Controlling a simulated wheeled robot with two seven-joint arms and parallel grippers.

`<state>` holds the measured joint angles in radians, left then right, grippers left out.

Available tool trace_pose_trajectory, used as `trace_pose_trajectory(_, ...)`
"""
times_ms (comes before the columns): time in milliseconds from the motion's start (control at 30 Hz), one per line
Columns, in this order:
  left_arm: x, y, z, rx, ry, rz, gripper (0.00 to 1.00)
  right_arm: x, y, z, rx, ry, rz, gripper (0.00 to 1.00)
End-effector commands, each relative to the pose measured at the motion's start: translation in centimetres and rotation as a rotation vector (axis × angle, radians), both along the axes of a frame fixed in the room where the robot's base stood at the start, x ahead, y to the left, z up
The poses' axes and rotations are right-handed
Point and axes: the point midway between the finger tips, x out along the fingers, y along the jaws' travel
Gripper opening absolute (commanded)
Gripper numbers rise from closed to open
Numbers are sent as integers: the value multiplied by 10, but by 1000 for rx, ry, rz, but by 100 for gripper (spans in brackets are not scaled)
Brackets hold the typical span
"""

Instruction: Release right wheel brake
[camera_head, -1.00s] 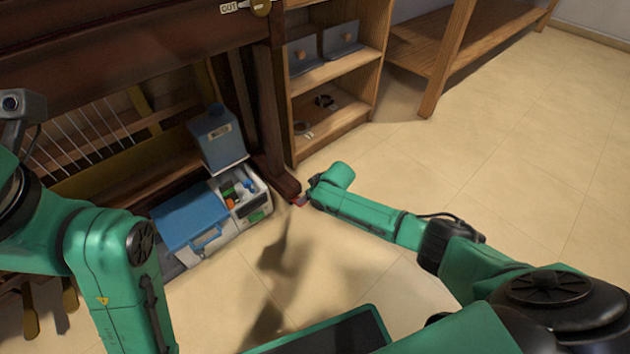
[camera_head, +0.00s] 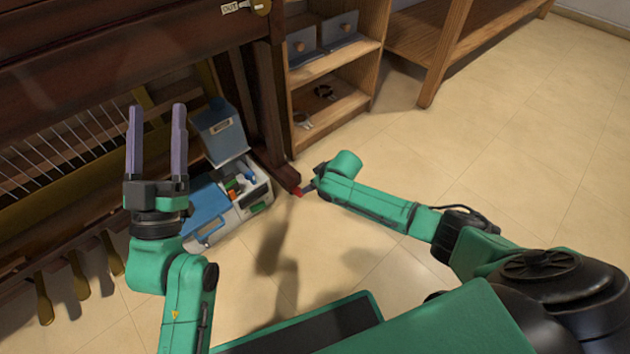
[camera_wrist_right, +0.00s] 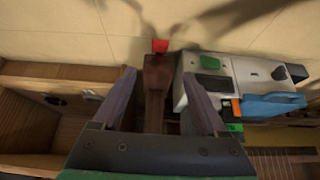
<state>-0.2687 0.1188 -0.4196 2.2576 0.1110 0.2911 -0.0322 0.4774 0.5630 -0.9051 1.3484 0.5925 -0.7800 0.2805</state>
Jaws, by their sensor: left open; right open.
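The red brake tab (camera_head: 298,191) sits at the front end of the piano's right foot (camera_head: 284,175), just above the floor. In the right wrist view the red tab (camera_wrist_right: 160,46) is at the tip of the dark foot (camera_wrist_right: 157,78). My right gripper (camera_wrist_right: 159,74) is open, its two fingers on either side of the foot, with the tab ahead between them. In the head view its fingers are mostly hidden by my arm beside the tab; contact cannot be told. My left gripper (camera_head: 157,107) is open and empty, fingers pointing up in front of the piano.
A white toolbox (camera_head: 257,192) with a blue lid (camera_head: 207,212) and a blue-grey container (camera_head: 219,133) stand left of the foot. A wooden shelf (camera_head: 335,115) stands behind on the right. Brass pedals (camera_head: 78,275) are at lower left. The floor on the right is clear.

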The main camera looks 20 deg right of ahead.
Motion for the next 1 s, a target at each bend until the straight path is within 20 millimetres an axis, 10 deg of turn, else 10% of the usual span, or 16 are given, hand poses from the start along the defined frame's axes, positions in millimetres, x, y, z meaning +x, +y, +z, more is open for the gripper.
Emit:
trace_pose_trajectory(300, 6, -8, -61, 35, 188, -23, 75, -4, -1, 7, 0, 1, -1, 75)
trace_pose_trajectory(833, 6, -8, -63, 35, 193, -23, 75, -5, -1, 7, 2, 1, 1, 75)
trace_pose_trajectory(1000, 4, -13, -86, 60, 302, -38, 75, -43, 50, 1, 103, -10, 69, 75)
